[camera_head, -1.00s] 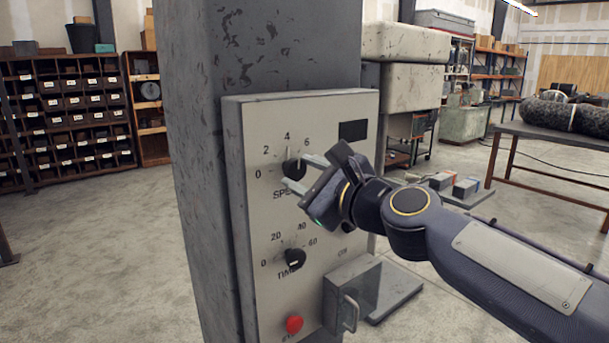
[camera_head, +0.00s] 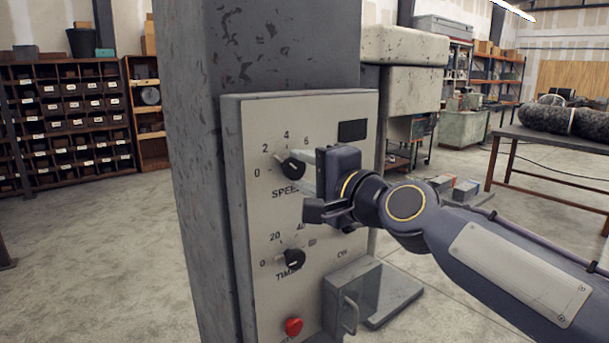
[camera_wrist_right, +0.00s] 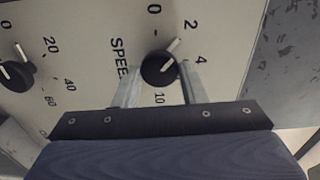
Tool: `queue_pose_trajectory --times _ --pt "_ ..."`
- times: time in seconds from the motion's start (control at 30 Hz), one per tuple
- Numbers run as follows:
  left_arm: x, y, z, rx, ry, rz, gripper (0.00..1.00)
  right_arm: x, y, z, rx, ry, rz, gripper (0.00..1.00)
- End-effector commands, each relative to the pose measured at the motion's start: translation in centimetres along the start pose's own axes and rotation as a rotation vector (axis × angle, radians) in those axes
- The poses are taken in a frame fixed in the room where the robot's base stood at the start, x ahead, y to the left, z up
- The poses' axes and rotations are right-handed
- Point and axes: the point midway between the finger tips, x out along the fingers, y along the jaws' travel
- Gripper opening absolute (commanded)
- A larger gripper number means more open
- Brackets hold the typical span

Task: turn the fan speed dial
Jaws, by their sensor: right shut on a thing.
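The speed dial (camera_head: 291,166), a round black knob with a white pointer line, is on the upper part of the light grey control panel (camera_head: 262,225). In the right wrist view the dial (camera_wrist_right: 158,68) sits between the two pale fingers of my right gripper (camera_wrist_right: 161,74), one on each side. Its pointer aims between 2 and 4, nearer 2. In the head view my right gripper (camera_head: 304,173) is at the panel from the right, shut on the dial, and covers part of the scale. My left gripper is not in view.
Below are a time dial (camera_head: 293,259), a red button (camera_head: 293,326) and a protruding box with a handle (camera_head: 362,300). The panel is fixed to a scuffed grey column (camera_head: 190,180). A table (camera_head: 560,140) with a dark pipe stands at the right. The floor at left is clear.

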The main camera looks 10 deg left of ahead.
Motion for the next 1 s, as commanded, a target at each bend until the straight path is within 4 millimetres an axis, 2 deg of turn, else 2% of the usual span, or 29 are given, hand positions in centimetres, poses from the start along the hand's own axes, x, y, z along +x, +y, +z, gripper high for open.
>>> queue_pose_trajectory --times 0.6,1.0 --pt "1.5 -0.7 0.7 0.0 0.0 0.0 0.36 0.0 0.2 0.1 -0.548 -0.003 0.003 0.15" --pt "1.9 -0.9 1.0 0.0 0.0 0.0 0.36 0.0 0.1 0.1 -0.729 -0.003 0.003 0.15"
